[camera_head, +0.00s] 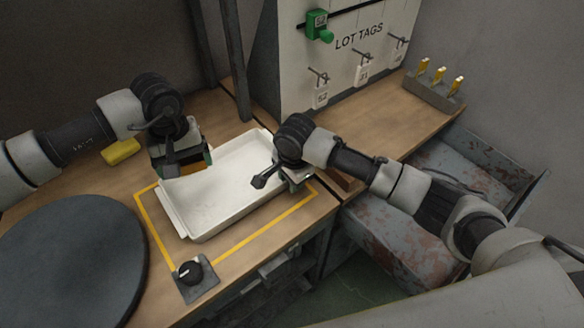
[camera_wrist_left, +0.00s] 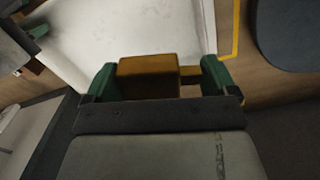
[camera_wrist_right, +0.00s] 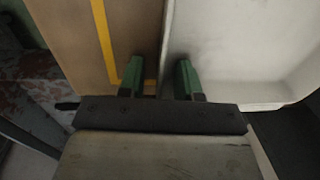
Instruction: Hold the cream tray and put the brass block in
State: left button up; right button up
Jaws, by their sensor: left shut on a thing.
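The cream tray (camera_head: 225,190) lies on the wooden bench inside a yellow taped outline. My left gripper (camera_head: 182,168) is over the tray's left part, shut on the brass block (camera_wrist_left: 148,78), which sits between its green fingers. In the head view the block shows as a brown-orange strip below the gripper. The block's underside is hidden, so I cannot tell its height over the tray floor. My right gripper (camera_wrist_right: 158,82) is at the tray's right side, one finger inside and one outside the wall. Whether the fingers press on the wall is unclear.
A dark round disc (camera_head: 70,262) and a black knob (camera_head: 190,272) are at the front left. A lot-tags board (camera_head: 350,50) and a peg rack (camera_head: 436,92) stand at the back right.

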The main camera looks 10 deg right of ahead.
aim_at(198, 166)
jog(key=shift+f, duration=0.45)
grip_shut()
pick_arm(q)
jog(key=shift+w+d+f+n, duration=0.2)
jog(key=shift+d+f+n, duration=0.35)
jog(key=shift+f+n, duration=0.15)
jog(key=shift+w+d+f+n, duration=0.15)
jog(key=shift+d+f+n, duration=0.35)
jog(key=shift+f+n, duration=0.2)
notch_tip(198, 166, down, 6)
jog(key=shift+r, duration=0.25)
jog(key=shift+f, duration=2.15)
